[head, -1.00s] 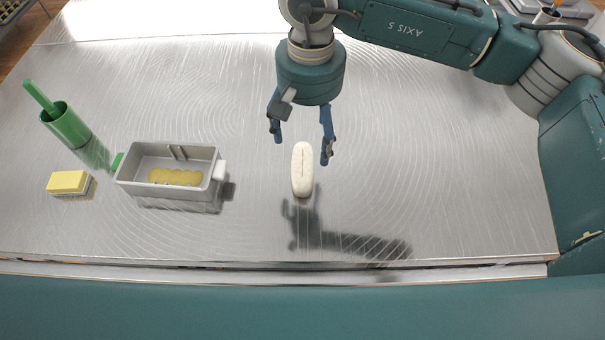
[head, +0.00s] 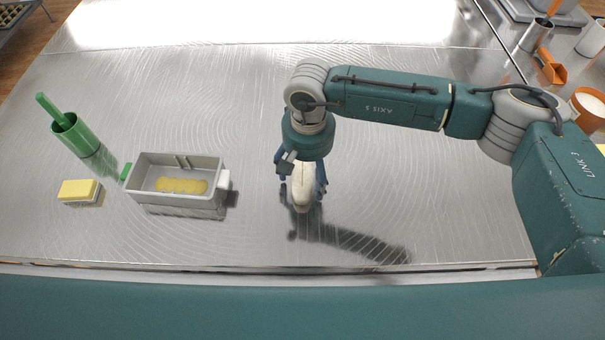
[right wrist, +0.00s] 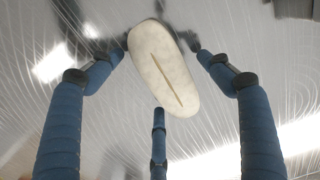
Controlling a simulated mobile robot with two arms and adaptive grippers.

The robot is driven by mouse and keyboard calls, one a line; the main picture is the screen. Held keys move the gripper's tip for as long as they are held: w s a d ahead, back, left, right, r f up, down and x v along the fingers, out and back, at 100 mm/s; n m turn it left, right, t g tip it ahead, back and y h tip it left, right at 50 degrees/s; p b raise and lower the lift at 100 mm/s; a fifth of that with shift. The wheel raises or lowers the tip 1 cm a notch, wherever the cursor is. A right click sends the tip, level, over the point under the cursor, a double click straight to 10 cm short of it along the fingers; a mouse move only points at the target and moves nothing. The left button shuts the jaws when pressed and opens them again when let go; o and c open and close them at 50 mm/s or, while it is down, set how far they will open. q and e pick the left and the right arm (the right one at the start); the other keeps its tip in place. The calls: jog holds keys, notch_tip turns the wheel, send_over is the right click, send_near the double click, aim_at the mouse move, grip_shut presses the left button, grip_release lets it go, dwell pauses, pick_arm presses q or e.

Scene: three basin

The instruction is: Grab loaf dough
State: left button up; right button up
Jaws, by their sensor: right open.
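The loaf dough (head: 302,190) is a pale oblong with a slit along its top, lying on the metal table. In the right wrist view the loaf dough (right wrist: 163,70) sits between the spread fingers, its slit facing the camera. My right gripper (head: 301,182) is over the dough from above, with blue fingers on both sides of it. It is open, and in the right wrist view the right gripper (right wrist: 162,48) shows a finger on either side and a third below. Part of the dough is hidden under the gripper in the head view. My left gripper is not in view.
A grey basin (head: 178,200) with yellow rounds inside stands left of the dough. A green cup (head: 76,138) with a green handle and a yellow sponge-like block (head: 79,191) are farther left. White and orange containers stand at the far right. The table around the dough is clear.

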jog(key=c, duration=1.4)
